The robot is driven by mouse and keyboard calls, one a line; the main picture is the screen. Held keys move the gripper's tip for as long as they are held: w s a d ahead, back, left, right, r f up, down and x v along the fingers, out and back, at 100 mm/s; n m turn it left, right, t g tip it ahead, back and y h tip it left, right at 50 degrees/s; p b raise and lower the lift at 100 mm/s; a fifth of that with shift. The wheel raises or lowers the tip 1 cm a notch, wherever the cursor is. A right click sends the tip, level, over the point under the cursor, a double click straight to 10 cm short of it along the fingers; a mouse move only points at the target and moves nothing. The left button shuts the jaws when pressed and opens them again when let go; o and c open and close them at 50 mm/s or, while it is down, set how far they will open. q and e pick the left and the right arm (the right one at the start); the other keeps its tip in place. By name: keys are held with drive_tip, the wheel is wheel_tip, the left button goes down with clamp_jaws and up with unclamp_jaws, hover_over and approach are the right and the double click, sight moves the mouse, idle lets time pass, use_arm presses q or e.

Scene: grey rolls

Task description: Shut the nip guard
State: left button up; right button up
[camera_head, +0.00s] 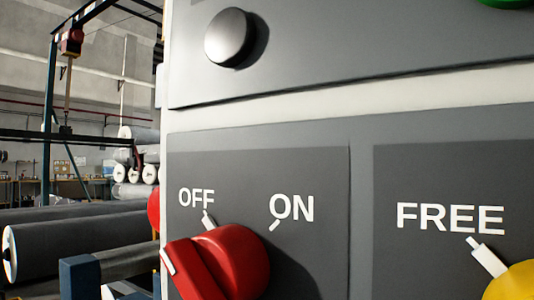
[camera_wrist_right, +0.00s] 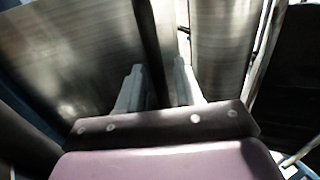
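I cannot pick out the nip guard for certain in either view. In the right wrist view my right gripper (camera_wrist_right: 158,84) has its two pale fingers apart, with a dark upright strip showing between them. I cannot tell whether that strip is a bar or a gap behind the fingers. A broad brushed-metal surface (camera_wrist_right: 75,55) lies beyond the left finger, and another upright metal surface (camera_wrist_right: 225,50) lies beyond the right finger. I cannot tell whether the fingers touch either. My left gripper is not in view.
A grey control panel (camera_head: 320,210) fills the right of the head view close up, with a red OFF/ON knob (camera_head: 235,255), a yellow knob (camera_head: 515,284) by FREE and a black button (camera_head: 229,37). Large grey rolls (camera_head: 80,240) lie at left behind it.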

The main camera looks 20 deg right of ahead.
clamp_jaws()
drive_tip(key=w+a+r+g+p, duration=0.1)
drive_tip(key=w+a+p, duration=0.4)
drive_tip(key=w, duration=0.3)
drive_tip(key=shift+a+h, duration=0.4)
drive_tip(key=shift+a, duration=0.3)
drive_tip(key=shift+w, duration=0.15)
